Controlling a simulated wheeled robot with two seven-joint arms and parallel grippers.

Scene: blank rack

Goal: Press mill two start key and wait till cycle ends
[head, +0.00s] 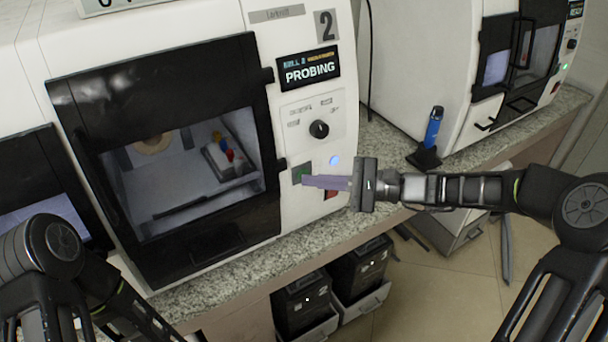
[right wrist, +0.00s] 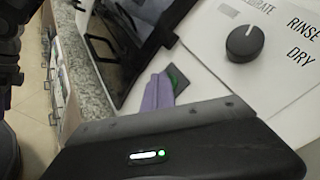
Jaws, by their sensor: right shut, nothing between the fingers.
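Mill two (head: 150,120) stands on the counter with its dark door shut, the number 2 on its front, and a screen (head: 309,70) reading PROBING. The green start key (head: 301,172) is low on its panel and also shows in the right wrist view (right wrist: 176,80). My right gripper (head: 308,181) has purple fingers, shut and empty, with the tips at or very close to the green key; I cannot tell if they touch it. The fingers show in the right wrist view (right wrist: 157,95) too. My left arm is at the lower left; its gripper is not visible.
A dark knob (head: 319,129) sits above the key, and a red key (head: 331,194) lies partly behind my right gripper. A blue bottle (head: 433,127) on a black stand is on the granite counter (head: 385,150). Another mill (head: 430,60) stands to the right, with open drawers below the counter.

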